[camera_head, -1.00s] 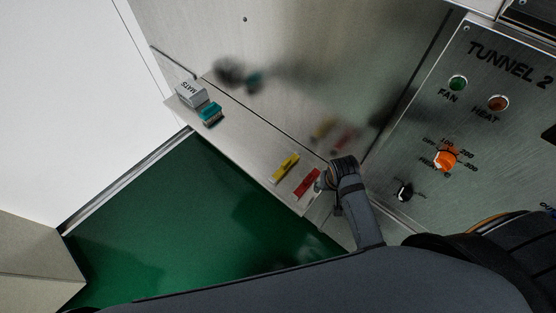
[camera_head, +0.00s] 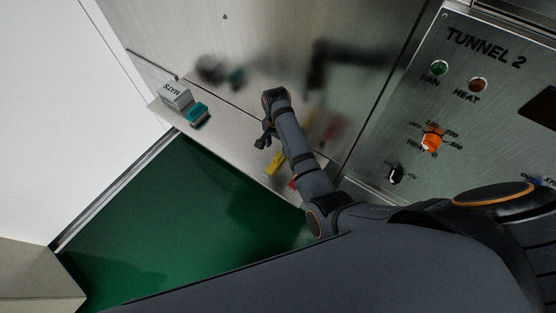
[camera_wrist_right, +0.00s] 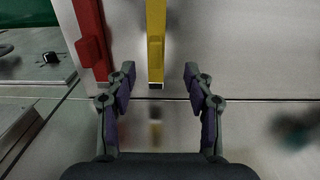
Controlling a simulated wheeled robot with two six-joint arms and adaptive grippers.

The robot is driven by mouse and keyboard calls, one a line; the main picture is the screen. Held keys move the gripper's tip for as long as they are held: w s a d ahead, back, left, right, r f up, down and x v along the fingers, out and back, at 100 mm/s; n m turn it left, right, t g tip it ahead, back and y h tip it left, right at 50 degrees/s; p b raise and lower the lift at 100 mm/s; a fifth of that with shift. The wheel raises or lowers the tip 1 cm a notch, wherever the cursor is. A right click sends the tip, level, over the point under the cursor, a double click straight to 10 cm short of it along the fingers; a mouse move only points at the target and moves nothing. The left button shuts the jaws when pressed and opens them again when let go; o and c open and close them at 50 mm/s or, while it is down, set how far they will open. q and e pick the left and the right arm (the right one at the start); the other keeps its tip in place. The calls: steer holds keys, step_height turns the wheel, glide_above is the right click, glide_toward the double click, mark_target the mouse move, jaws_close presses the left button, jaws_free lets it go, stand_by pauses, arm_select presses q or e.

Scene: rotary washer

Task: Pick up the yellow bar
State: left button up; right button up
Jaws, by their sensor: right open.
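The yellow bar (camera_head: 276,162) lies on the narrow metal ledge, partly hidden behind my right arm in the head view. In the right wrist view the yellow bar (camera_wrist_right: 156,40) runs down from the top edge, its near end in line with the gap between my fingertips. My right gripper (camera_head: 263,141) is at the ledge close to the bar. In the wrist view the right gripper (camera_wrist_right: 159,78) is open with nothing held; I cannot tell how far the bar reaches between the fingers. My left gripper is not in view.
A red bar (camera_wrist_right: 90,40) lies left of the yellow one in the wrist view. A grey box marked MATS (camera_head: 175,95) and a teal-topped block (camera_head: 197,114) sit at the ledge's far end. A control panel (camera_head: 464,100) with knobs stands at right. A shiny metal wall backs the ledge.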

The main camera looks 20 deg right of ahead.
mark_target(278, 155)
step_height(278, 155, down, 3)
steer(key=shift+r, duration=0.2)
steer(key=shift+f, duration=0.5)
steer(key=f+b, duration=0.1)
steer(key=f, duration=0.2)
steer(key=f+b, duration=0.1)
steer(key=shift+s+d+f+b, duration=0.2)
steer(key=shift+s+b, duration=0.15)
steer(key=shift+s, duration=0.05)
steer(key=shift+f+b, duration=0.3)
steer(key=shift+b, duration=0.1)
steer(key=shift+w+r, duration=0.15)
steer(key=shift+a, duration=0.1)
steer(key=shift+c, duration=0.4)
jaws_close()
